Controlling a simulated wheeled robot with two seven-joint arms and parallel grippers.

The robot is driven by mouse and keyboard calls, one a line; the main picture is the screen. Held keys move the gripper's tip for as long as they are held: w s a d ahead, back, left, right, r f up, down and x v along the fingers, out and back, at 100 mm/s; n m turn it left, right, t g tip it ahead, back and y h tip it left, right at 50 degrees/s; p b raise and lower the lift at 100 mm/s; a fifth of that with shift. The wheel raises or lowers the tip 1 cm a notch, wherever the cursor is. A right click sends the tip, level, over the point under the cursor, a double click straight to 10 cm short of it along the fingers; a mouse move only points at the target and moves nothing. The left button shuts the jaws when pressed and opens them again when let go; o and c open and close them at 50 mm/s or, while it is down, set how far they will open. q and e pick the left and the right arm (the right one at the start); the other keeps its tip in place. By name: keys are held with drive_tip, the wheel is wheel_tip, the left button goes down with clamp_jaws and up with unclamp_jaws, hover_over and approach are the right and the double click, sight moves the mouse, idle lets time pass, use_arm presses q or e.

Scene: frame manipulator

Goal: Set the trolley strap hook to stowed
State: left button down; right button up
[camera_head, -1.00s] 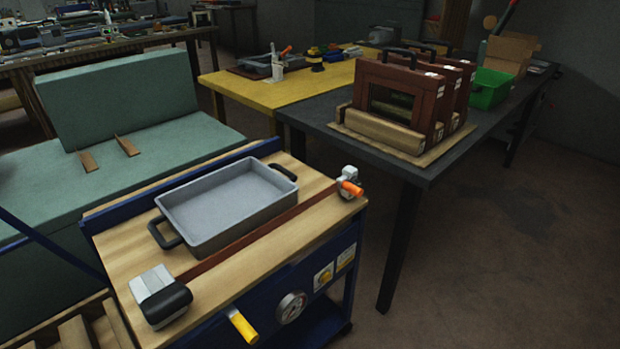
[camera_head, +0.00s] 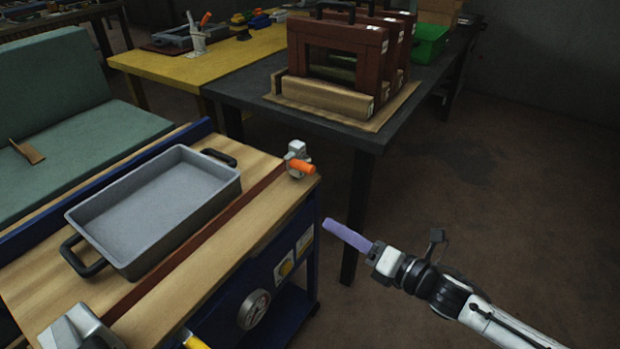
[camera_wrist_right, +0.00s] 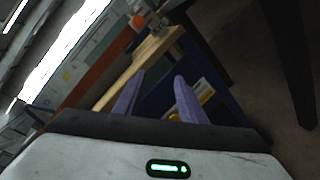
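The trolley strap hook (camera_head: 298,160) is a small grey metal fitting with an orange handle, at the far right corner of the wooden trolley top (camera_head: 255,213). A dark red strap (camera_head: 202,237) runs along the top from a grey and black block (camera_head: 80,330) at the lower left to the hook. My right gripper (camera_head: 346,236) is in the air right of the trolley, below and right of the hook, touching nothing. In the right wrist view its purple fingers (camera_wrist_right: 157,97) are apart and empty, with the orange handle (camera_wrist_right: 138,21) beyond them. My left gripper is out of view.
A grey tray (camera_head: 160,208) with black handles sits on the trolley behind the strap. A gauge (camera_head: 254,309) and a yellow handle (camera_head: 195,341) are on its blue front. A dark table (camera_head: 245,90) with brown frames (camera_head: 335,48) stands behind. Floor to the right is clear.

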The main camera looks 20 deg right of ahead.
sight(312, 170)
drive_tip(key=w+d+r+n+y+b, duration=0.1)
drive_tip(key=w+d+r+n+y, duration=0.3)
drive_tip(key=r+n, duration=0.75)
drive_tip(key=w+a+f+n, duration=0.1)
drive_tip(key=w+a, duration=0.1)
drive_tip(key=w+a+f+n, duration=0.1)
drive_tip(key=w+a, duration=0.1)
drive_tip(key=w, duration=0.1)
drive_tip(key=w+a+f+n, duration=0.1)
drive_tip(key=w+a, duration=0.1)
drive_tip(key=w, duration=0.1)
drive_tip(key=shift+w+a+f+g+p, duration=0.15)
drive_tip(key=shift+a+f+g+p, duration=0.15)
drive_tip(key=shift+a+g, duration=0.1)
clamp_jaws()
